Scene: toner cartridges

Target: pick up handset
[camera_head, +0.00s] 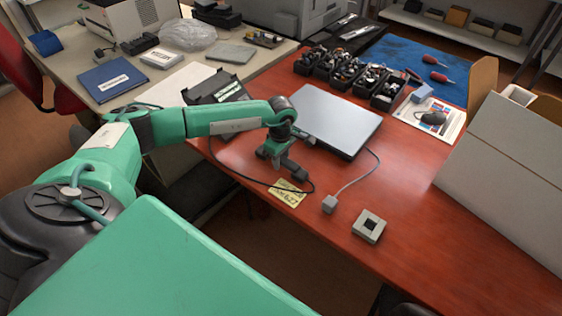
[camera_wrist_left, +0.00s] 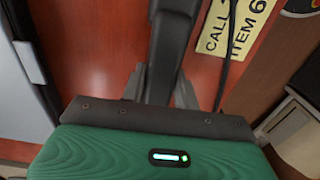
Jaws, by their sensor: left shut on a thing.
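The black handset (camera_head: 294,168) is at my left gripper (camera_head: 278,160), above the front edge area of the red-brown desk. My left gripper is shut on it. In the left wrist view the handset (camera_wrist_left: 176,42) is a dark bar running up from between the fingers. Its far end is cut off by the frame. A dark cord (camera_wrist_left: 228,60) passes beside it. The black phone base (camera_head: 213,88) with a white label stands to the left of the silver slab. My right gripper is out of view.
A silver slab (camera_head: 335,112) lies just behind the gripper, its cable leading to a small grey block (camera_head: 329,204). A yellow note (camera_head: 287,193) lies in front. A square grey piece (camera_head: 369,225) sits to the right. Black bins (camera_head: 345,74) stand behind.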

